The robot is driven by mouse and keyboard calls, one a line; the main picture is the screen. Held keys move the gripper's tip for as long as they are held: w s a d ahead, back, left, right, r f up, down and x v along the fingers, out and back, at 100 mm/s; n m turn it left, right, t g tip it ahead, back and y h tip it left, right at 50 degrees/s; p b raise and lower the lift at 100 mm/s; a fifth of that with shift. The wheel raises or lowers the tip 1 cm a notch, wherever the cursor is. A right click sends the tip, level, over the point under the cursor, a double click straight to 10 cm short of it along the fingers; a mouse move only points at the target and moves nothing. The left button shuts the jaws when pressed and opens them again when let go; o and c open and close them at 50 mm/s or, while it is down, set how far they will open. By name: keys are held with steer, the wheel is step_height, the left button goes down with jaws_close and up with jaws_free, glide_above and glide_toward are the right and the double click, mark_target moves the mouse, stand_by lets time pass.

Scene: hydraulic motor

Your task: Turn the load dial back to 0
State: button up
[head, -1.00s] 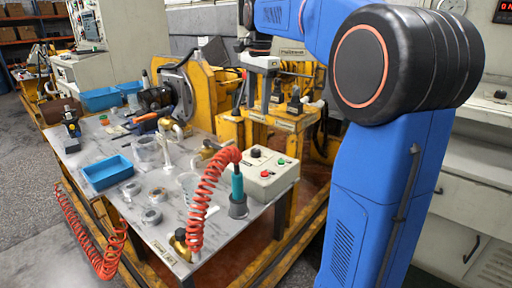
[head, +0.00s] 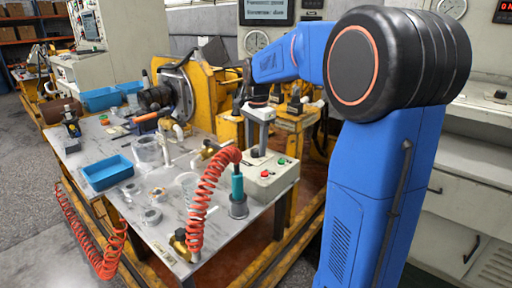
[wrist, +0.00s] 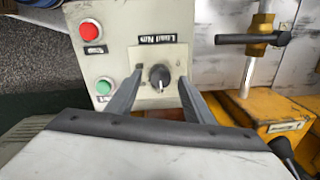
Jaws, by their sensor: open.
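The load dial (wrist: 159,77) is a round black knob with a white pointer line, under an upside-down "Load Nm" label in the wrist view. The line points toward the bottom of the picture. The dial sits on the pale control box (head: 267,184). My gripper (wrist: 161,79) is open, with one grey finger on each side of the dial and visible gaps between. I cannot tell how far the fingertips are above the panel. In the head view my gripper (head: 261,146) points down over the back of the box, partly hiding the dial.
A red button (wrist: 90,31) and a green button (wrist: 104,86) are on the same panel. A coiled orange hose (head: 208,190) with a teal handle stands close left of the box. A yellow frame (head: 229,125) is behind. A blue tray (head: 107,173) lies at the left.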

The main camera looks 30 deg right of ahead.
steer(key=shift+f, duration=0.55)
steer(key=c, duration=1)
steer(key=shift+c, duration=0.2)
